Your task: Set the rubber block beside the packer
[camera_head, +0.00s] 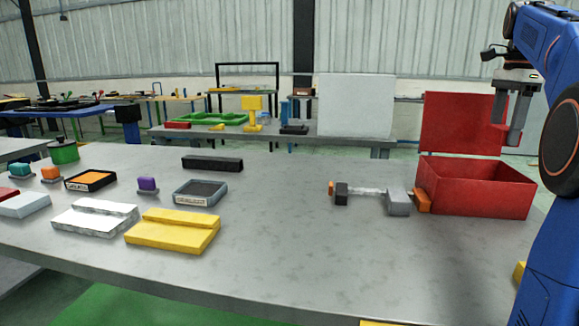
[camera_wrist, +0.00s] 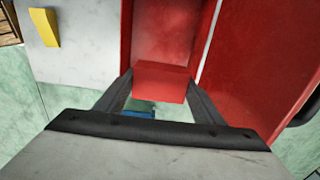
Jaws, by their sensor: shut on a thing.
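My gripper (camera_head: 509,125) is raised above the right side of the open red box (camera_head: 475,195). In the wrist view the gripper (camera_wrist: 160,88) is shut on a red block (camera_wrist: 160,80), held between its fingertips with the box below. I cannot tell from the frames whether this is the rubber block. No piece is clearly marked as the packer; a yellow stepped block (camera_head: 172,232), a white stepped block (camera_head: 95,216) and a long black bar (camera_head: 212,163) lie apart on the left part of the table.
The box's red lid (camera_head: 464,122) stands upright behind it. A grey shaft-like tool (camera_head: 368,192) with orange ends lies left of the box. Shallow trays (camera_head: 201,192) and small coloured blocks (camera_head: 147,184) crowd the left. The table (camera_head: 290,215) is clear in the middle.

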